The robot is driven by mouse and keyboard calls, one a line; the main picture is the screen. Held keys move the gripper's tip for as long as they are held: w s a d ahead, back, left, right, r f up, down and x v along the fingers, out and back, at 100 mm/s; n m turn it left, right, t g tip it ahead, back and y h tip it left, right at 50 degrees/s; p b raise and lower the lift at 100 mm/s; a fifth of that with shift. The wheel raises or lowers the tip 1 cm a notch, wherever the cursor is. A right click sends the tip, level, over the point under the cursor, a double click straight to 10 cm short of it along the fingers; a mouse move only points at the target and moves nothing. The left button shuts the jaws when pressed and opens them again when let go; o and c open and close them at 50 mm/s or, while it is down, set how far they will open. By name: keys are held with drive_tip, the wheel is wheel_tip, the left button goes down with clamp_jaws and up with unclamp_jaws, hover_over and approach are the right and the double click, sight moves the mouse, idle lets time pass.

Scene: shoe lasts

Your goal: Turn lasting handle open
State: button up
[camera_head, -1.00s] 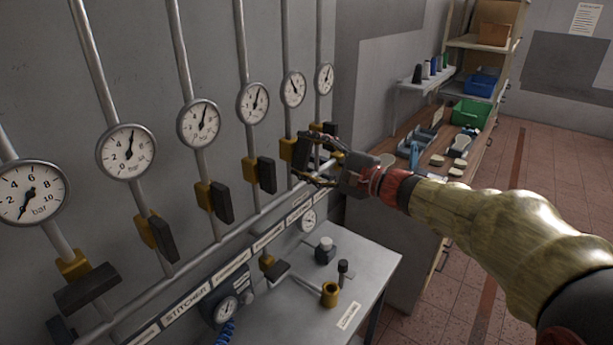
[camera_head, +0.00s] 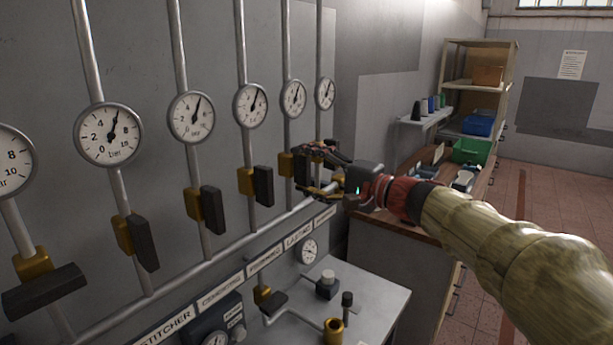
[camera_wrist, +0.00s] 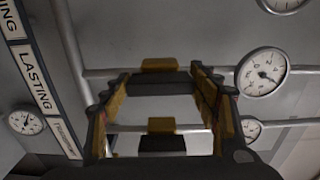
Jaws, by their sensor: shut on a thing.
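In the wrist view the yellow and dark valve (camera_wrist: 160,78) shows between the fingertips (camera_wrist: 158,88), level with the LASTING label (camera_wrist: 36,78). Contact is hard to see there. The gauge above it (camera_head: 293,98) has its needle pointing up and right.
Other dark handles (camera_head: 210,210) stand along their pipes close on the left; the leftmost (camera_head: 44,291) lies crosswise. Another valve sits just beyond my gripper. A metal table (camera_head: 380,300) with fittings is below. A bench and shelves (camera_head: 480,85) stand at right.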

drive_tip(key=shift+f, duration=0.1)
drive_tip(key=o, duration=1.2)
drive_tip(key=shift+c, duration=0.2)
drive_tip(key=v, duration=1.2)
